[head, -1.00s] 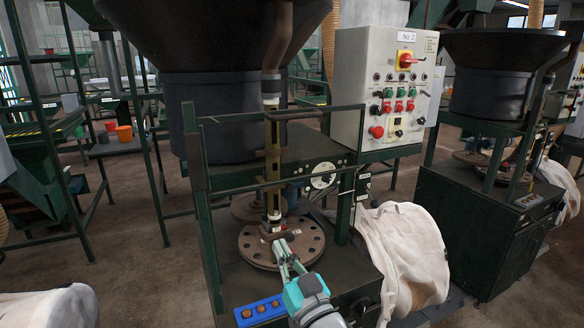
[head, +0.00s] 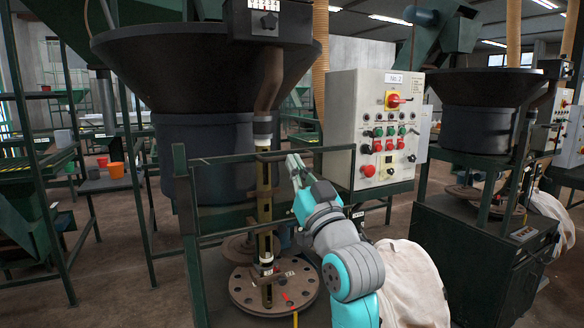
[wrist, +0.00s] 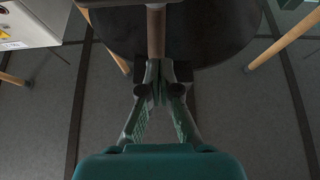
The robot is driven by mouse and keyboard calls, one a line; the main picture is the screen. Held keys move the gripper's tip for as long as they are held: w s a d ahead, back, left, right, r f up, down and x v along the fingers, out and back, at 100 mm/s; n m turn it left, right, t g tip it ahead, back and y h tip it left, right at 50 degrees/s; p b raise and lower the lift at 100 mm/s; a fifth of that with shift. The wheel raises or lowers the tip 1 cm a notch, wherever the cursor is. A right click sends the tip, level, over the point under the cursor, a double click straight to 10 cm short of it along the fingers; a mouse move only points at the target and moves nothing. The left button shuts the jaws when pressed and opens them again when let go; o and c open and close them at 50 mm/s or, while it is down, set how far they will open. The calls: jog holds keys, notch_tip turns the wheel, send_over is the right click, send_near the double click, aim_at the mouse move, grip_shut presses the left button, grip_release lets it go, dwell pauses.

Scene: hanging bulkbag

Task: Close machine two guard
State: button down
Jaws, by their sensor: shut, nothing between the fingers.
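Machine two, marked by a "No. 2" label on its control box (head: 374,125), stands in front of me in the head view. The guard, a dark green rail frame (head: 235,158), stands around its filling side, with a post (head: 187,225) at the left. Inside the frame are a brown upright tube (head: 265,205) and a round drilled plate (head: 240,290). My gripper (head: 291,158) is shut and empty, level with the frame's top rail near its right part. I cannot tell whether it touches the rail. My arm hides part of the frame's right side. In the wrist view the fingertips (wrist: 160,70) meet.
A black hopper (head: 200,50) hangs above the machine. A pale bag (head: 410,285) bulges at the lower right, behind my arm. Another similar machine (head: 480,255) stands at the right. Green racking (head: 45,190) is at the left, with open floor between.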

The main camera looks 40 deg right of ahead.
aim_at(279, 158)
jog(key=x, duration=0.8)
jog(key=shift+w+d+f, duration=0.1)
jog(key=shift+w+f, duration=0.15)
jog(key=shift+f, duration=0.7)
jog(key=shift+w+f, duration=0.3)
jog(key=shift+f, duration=0.7)
